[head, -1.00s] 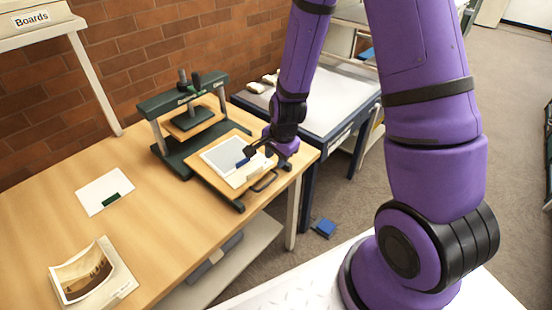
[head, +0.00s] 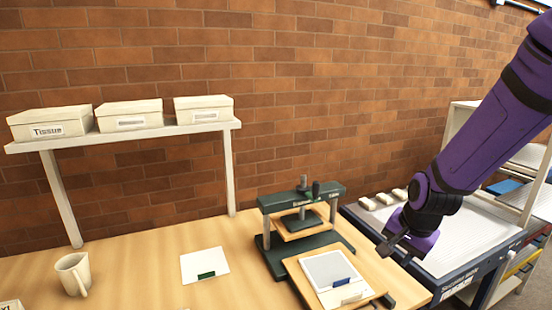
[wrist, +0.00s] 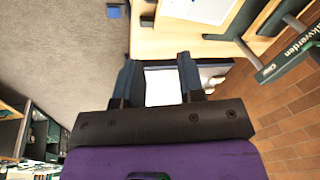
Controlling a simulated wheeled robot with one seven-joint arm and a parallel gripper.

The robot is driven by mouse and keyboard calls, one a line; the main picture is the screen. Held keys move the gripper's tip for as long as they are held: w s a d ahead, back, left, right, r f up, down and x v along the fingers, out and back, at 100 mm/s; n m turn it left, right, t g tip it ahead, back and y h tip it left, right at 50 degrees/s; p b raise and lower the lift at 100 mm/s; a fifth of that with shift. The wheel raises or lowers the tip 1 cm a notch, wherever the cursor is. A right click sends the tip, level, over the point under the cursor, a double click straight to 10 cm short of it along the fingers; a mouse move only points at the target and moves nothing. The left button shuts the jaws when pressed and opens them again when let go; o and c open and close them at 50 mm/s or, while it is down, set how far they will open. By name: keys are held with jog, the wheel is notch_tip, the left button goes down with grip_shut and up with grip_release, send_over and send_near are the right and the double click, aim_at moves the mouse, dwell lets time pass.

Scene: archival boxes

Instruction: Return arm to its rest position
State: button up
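My purple arm reaches in from the right in the head view. My gripper (head: 392,246) hangs in the air to the right of the press board, near the front of the white-topped table. In the wrist view my gripper (wrist: 158,64) has its two dark fingers spread apart. Nothing is held between them. A pale surface shows beyond the gap.
A green press (head: 300,232) stands on the wooden table (head: 130,258), with a board (head: 380,290) in front. A mug (head: 73,273) and a white card (head: 205,265) lie left. Boxes (head: 130,115) sit on a shelf. A white-topped table (head: 462,236) is right.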

jog(key=s+d+r+n+t, duration=0.2)
jog(key=s+r+n, duration=0.7)
jog(key=s+r, duration=1)
notch_tip(320, 180, up, 2)
jog(key=shift+s+d+r+h, duration=0.1)
jog(key=shift+s+d+h, duration=0.15)
jog(key=shift+d+h, duration=0.2)
